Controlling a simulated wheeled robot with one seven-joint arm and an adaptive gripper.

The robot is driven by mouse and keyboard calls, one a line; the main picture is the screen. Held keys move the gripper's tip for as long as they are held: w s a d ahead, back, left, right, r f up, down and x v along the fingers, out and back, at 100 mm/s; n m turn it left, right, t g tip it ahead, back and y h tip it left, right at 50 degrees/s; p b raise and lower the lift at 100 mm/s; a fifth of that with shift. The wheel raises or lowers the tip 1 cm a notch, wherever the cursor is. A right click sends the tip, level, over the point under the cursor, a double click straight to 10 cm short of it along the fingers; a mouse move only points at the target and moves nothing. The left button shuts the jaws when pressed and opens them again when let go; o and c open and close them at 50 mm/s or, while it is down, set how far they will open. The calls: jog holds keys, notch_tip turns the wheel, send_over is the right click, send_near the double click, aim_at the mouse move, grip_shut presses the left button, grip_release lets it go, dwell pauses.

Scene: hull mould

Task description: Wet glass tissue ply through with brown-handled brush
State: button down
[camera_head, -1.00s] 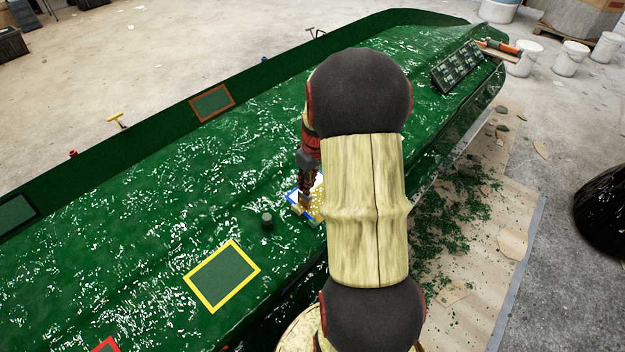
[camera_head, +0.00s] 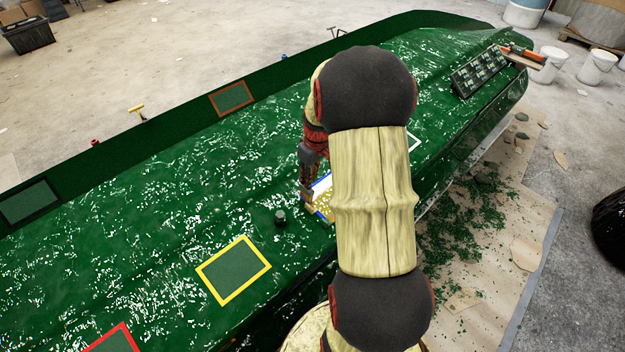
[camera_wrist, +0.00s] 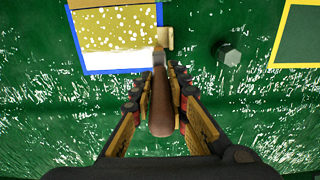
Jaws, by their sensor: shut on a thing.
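My gripper (camera_wrist: 160,72) is shut on the brown handle (camera_wrist: 162,105) of a brush, seen in the wrist view. The brush's front end reaches the right edge of the blue-framed patch, by a small tan piece (camera_wrist: 166,38). I cannot tell whether this piece is the bristles or whether it touches the ply. The glass tissue ply (camera_wrist: 115,25) lies in the blue frame: yellowish with white spots in its upper part, plain white along its lower part. In the head view, my arm partly hides the ply (camera_head: 322,186); my gripper (camera_head: 306,188) is at its left edge.
The glossy green hull mould (camera_head: 180,190) fills the middle. A dark knob (camera_head: 281,217) stands up close to the ply. Yellow (camera_head: 233,270), red (camera_head: 115,340) and brown (camera_head: 231,98) frames mark other patches. A black slotted rack (camera_head: 478,72) sits at the far end.

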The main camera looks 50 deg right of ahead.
jog(key=shift+d, duration=0.15)
jog(key=s+d, duration=0.2)
jog(key=d, duration=1.4)
dwell(1.2)
notch_tip(320, 180, up, 7)
jog(key=s+p, duration=0.1)
jog(key=p, duration=0.2)
jog(key=shift+p, duration=0.4)
jog(key=shift+f, duration=0.1)
dwell(0.3)
